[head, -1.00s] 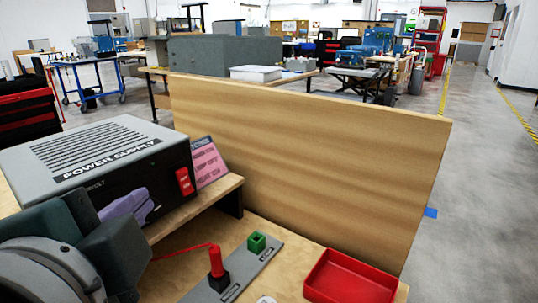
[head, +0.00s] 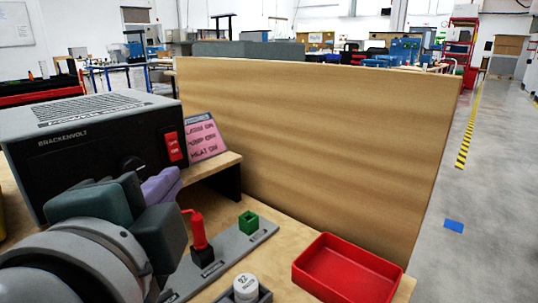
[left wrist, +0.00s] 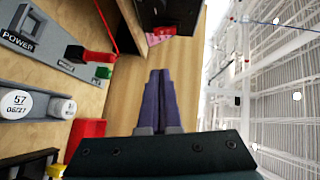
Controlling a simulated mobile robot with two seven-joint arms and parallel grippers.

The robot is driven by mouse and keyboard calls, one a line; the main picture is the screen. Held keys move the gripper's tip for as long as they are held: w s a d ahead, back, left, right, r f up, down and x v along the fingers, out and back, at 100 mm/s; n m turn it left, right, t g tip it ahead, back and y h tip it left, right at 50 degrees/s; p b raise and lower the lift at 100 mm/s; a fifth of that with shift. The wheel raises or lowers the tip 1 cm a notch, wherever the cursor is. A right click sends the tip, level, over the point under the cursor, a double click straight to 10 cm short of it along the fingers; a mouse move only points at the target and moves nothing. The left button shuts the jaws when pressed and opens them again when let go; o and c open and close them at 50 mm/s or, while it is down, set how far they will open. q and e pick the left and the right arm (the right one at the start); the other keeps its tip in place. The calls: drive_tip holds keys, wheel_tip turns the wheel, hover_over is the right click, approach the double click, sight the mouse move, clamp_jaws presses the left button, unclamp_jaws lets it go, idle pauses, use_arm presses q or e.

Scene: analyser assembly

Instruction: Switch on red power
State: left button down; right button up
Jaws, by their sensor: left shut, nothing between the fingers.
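The power supply (head: 95,150) is a dark box with a grey top on a wooden shelf at the left of the head view. Its red switch (head: 173,146) is on the right of the front panel, beside a dark knob (head: 133,164). I cannot tell the switch's position. My left gripper (head: 165,183) is in front of the panel, its purple fingers below the switch and apparently apart from it. The fingers also show in the left wrist view (left wrist: 160,98), pressed together with nothing between them. My right gripper is not in view.
A pink sign (head: 205,138) stands right of the supply. A red plug with a cable (head: 198,230) and a green socket (head: 248,221) sit on a grey strip below. A red tray (head: 347,270) and a white-capped vial (head: 246,288) are in front. A wooden panel (head: 320,140) closes the back.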

use_arm(q)
drive_tip(key=b, duration=0.1)
approach(177, 160)
drive_tip(key=w+d, duration=0.1)
drive_tip(key=w, duration=0.1)
drive_tip(key=w+d+r, duration=0.1)
drive_tip(key=d, duration=0.1)
drive_tip(key=shift+w, duration=0.4)
drive_tip(key=w+a, duration=0.1)
drive_tip(key=w+a+f, duration=0.1)
drive_tip(key=shift+w+a+b, duration=0.15)
drive_tip(key=shift+a+b, duration=0.15)
drive_tip(key=shift+w+a, duration=0.3)
drive_tip(key=shift+f, duration=0.1)
drive_tip(key=shift+w+a+f+b, duration=0.2)
drive_tip(key=shift+f+b, duration=0.3)
drive_tip(key=shift+b, duration=0.75)
drive_tip(key=shift+s+r+m+p, duration=0.1)
drive_tip(key=shift+r+m+p, duration=0.2)
drive_tip(key=shift+r+p, duration=0.05)
